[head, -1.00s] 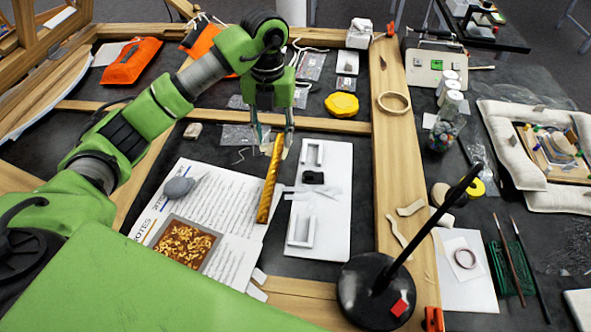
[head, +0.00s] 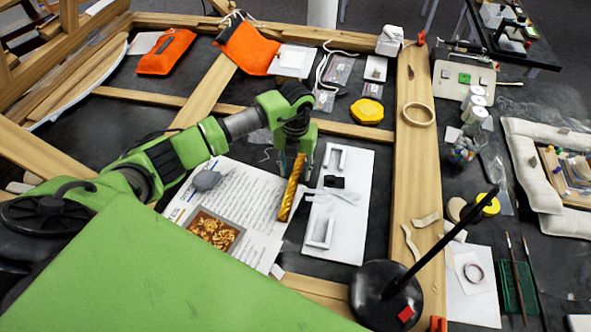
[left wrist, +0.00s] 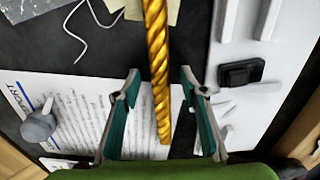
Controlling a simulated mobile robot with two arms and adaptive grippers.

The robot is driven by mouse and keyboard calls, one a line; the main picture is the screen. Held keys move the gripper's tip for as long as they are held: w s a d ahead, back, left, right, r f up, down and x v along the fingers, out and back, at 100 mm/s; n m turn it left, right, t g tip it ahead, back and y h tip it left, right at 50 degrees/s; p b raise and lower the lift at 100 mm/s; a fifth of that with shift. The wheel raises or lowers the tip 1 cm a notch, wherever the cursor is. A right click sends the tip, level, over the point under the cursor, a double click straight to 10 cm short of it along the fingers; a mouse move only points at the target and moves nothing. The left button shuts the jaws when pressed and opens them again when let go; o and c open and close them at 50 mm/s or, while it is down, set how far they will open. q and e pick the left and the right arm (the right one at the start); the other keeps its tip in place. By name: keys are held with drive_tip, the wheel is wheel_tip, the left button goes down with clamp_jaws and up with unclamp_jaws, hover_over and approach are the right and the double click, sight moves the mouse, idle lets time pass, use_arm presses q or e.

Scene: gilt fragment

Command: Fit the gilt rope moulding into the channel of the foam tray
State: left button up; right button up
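The gilt rope moulding (head: 291,188) is a gold twisted rod. It lies lengthwise between the printed sheets and the white foam tray. In the left wrist view the moulding (left wrist: 158,60) runs between the two fingers, with a gap on each side. My left gripper (head: 302,172) is open around it, fingers pointing down. It also shows in the left wrist view (left wrist: 161,76). The foam tray (head: 350,218) lies just right of the moulding, with long slotted white shapes at its far and near ends. My right gripper is not in view.
A black block (head: 334,182) and pale scraps lie at the tray's middle. Printed sheets (head: 235,185) with a grey lump (head: 206,180) lie left. A black round-based stand (head: 385,292) is near right. Wooden beams (head: 415,180) frame the area.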

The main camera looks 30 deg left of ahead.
use_arm(q)
drive_tip(key=shift+f, duration=0.2)
clamp_jaws()
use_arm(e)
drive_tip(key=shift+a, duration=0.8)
use_arm(q)
drive_tip(key=shift+r, duration=0.1)
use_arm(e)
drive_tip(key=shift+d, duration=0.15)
